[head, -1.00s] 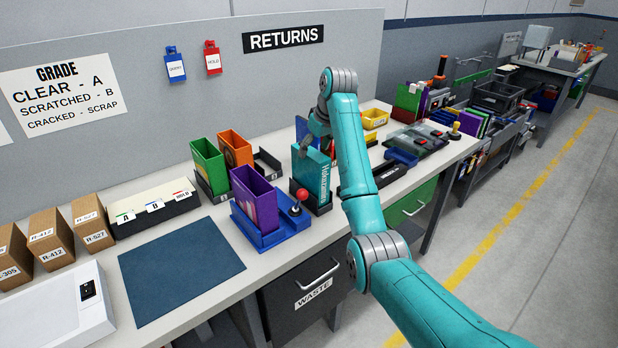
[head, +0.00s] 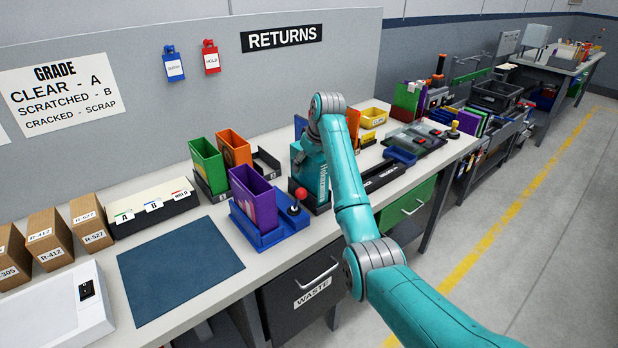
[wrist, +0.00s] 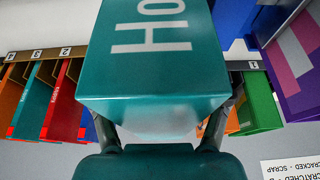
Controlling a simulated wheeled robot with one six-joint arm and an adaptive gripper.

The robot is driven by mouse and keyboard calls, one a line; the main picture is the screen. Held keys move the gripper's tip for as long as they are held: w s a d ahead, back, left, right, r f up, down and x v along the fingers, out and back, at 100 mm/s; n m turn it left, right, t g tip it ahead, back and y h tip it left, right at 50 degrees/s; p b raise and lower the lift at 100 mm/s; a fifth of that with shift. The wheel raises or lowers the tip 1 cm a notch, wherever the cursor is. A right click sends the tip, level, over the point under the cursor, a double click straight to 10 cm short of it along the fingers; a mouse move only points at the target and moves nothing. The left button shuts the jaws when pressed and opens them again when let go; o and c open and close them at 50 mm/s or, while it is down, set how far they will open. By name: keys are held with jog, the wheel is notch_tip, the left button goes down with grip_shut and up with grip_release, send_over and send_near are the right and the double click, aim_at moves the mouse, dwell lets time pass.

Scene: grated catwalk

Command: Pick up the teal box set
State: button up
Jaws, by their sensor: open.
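The teal box set (head: 311,178) stands upright in a dark holder on the bench, with white lettering on its side. In the wrist view the teal box (wrist: 150,60) fills the upper middle, very close, with large white letters on one face. My gripper (wrist: 160,122) is open, with one finger at each side of the near end of the box. The fingertips are partly hidden by the box, and I cannot tell whether they touch it. In the head view my arm covers part of the box's top and right side.
A red-knobbed lever (head: 301,194) stands just in front of the box. A purple case (head: 254,198) in a blue tray is to its left, with green (head: 208,165) and orange (head: 233,150) cases behind. The blue mat (head: 180,268) is clear.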

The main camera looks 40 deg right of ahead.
jog(key=shift+f, duration=0.25)
dwell(0.4)
grip_shut()
